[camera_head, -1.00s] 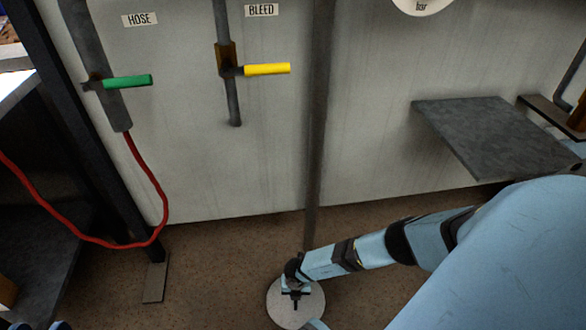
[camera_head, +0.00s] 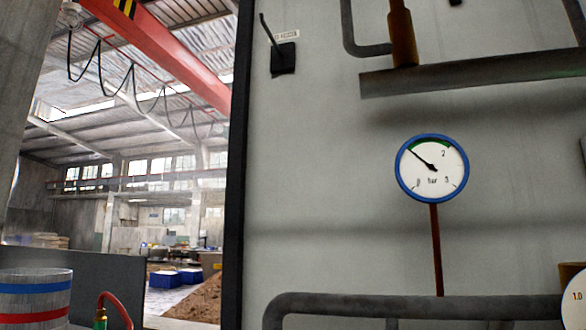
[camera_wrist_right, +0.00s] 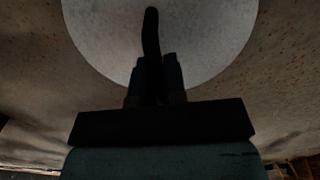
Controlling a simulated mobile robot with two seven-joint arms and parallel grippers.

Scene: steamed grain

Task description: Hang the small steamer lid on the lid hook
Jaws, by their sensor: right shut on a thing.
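The small steamer lid (camera_wrist_right: 210,35) is a pale grey round disc in the right wrist view. My right gripper (camera_wrist_right: 155,75) is shut on the lid's dark handle, and the disc fills the top middle of that view. A black plate with a thin slanted peg (camera_head: 284,57), which looks like the lid hook, is fixed to the grey wall in the upper middle of the head view. The small label beside it is too small to read surely. The lid and both my grippers are outside the head view.
A blue-rimmed pressure gauge (camera_head: 432,168) is on the wall right of the hook. A striped drum (camera_head: 35,300) stands at lower left.

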